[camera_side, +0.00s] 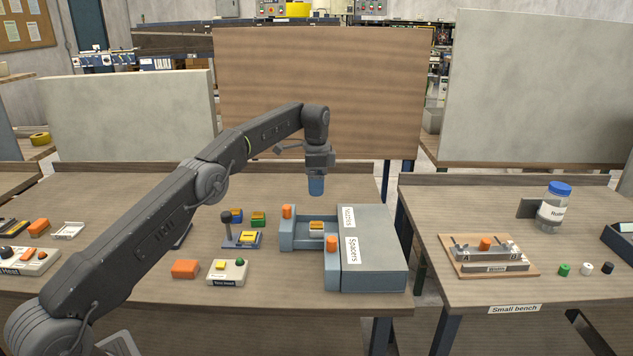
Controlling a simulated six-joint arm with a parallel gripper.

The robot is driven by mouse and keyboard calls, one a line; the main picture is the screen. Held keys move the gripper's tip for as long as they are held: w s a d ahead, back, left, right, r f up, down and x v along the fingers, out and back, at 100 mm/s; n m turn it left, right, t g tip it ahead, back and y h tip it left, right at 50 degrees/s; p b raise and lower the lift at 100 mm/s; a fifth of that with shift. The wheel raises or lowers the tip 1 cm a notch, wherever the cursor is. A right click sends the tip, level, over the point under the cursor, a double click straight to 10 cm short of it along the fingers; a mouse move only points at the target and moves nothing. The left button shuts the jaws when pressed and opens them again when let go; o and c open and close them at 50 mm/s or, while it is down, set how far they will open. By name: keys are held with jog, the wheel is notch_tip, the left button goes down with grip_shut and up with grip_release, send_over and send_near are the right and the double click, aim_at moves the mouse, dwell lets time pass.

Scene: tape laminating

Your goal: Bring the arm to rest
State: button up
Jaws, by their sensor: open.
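My gripper (316,186) hangs from the end of my arm, pointing down, above the back part of the main bench (300,310). It is empty, with a blue lower part, and its fingers are too small to make out singly. It is clear of the grey-blue machine (378,262) below it, which carries labels reading "Nozzles" and "Spacers".
A lever stand (241,238), blue and green blocks (258,219), an orange block (186,269) and a button box (227,271) lie left of the machine. A small bench (555,290) on the right bears a clamp fixture (489,254) and a jar (553,213). Upright panels (320,90) stand behind.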

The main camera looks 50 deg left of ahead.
jog(key=shift+r, duration=0.1)
jog(key=s+d+r+n+t, duration=0.1)
jog(key=s+d+r+n, duration=0.1)
jog(key=s+d+r, duration=0.45)
jog(key=s+d+r+n+t, duration=0.2)
jog(key=s+d+r, duration=0.2)
jog(key=s+r, duration=0.6)
jog(key=s+d+f+n+t, duration=0.1)
jog(key=s+f, duration=0.1)
jog(key=s, duration=0.6)
jog(key=s+d+f+n, duration=0.2)
jog(key=s+f, duration=0.1)
jog(key=s, duration=0.5)
jog(key=s+d+f+n+t, duration=0.1)
jog(key=s+d+f+n, duration=0.1)
jog(key=s, duration=0.6)
jog(key=shift+s+d+f+t, duration=0.2)
jog(key=shift+s+f+t, duration=0.1)
jog(key=shift+f, duration=0.1)
jog(key=shift+w, duration=0.1)
